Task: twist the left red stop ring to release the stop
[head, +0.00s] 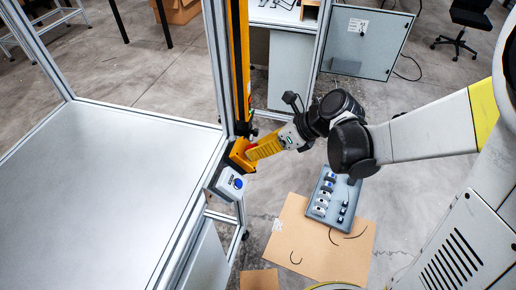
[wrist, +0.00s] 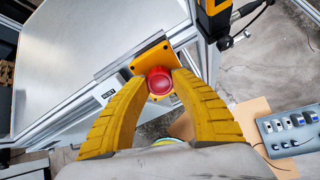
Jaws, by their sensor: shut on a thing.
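The red stop ring (wrist: 159,80) is a round red knob on a yellow box (wrist: 150,55) fixed to the metal frame, as the wrist view shows. My gripper (wrist: 160,84) has its two yellow ribbed fingers on either side of the red ring, closed on it. In the head view my gripper (head: 250,153) reaches left to the yellow box (head: 238,156) at the foot of the yellow upright. The red ring is mostly hidden there behind the fingers.
Below the yellow box sits a grey box with a blue button (head: 238,183). The yellow light curtain post (head: 239,60) rises beside it. A metal table (head: 110,180) fills the left. A grey tray of parts (head: 322,205) lies on cardboard (head: 300,255) on the floor.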

